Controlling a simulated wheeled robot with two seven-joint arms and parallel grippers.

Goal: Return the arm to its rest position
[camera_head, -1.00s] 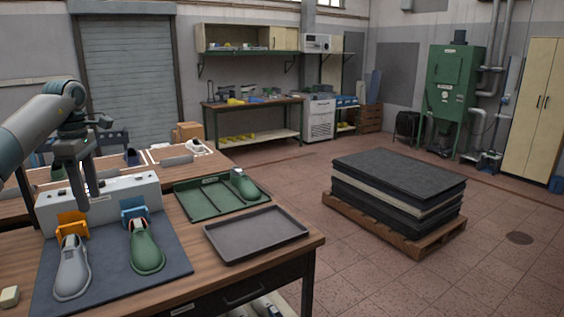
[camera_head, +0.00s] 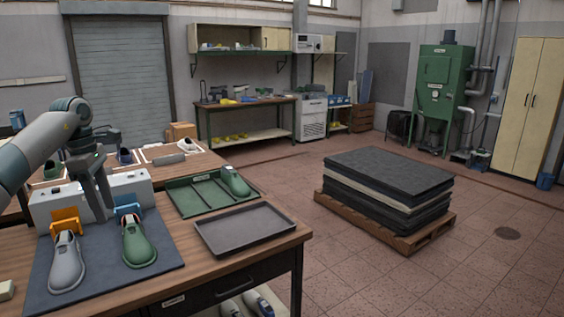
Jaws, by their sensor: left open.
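My left gripper (camera_head: 98,200) hangs from the arm that comes in from the left. Its fingers point down, apart and empty, in front of the white box (camera_head: 130,186). Below and in front of it, a grey shoe (camera_head: 66,262) and a green shoe (camera_head: 138,243) lie on the dark blue mat (camera_head: 100,284). An orange clamp (camera_head: 66,220) stands at the back of the grey shoe, and a blue clamp (camera_head: 127,211) at the back of the green one. My right gripper is not in view.
A green tray (camera_head: 186,209) holds another green shoe (camera_head: 235,181). An empty dark grey tray (camera_head: 246,232) lies near the table's right edge. A pallet with stacked dark sheets (camera_head: 388,186) stands on the floor to the right, with open floor around it.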

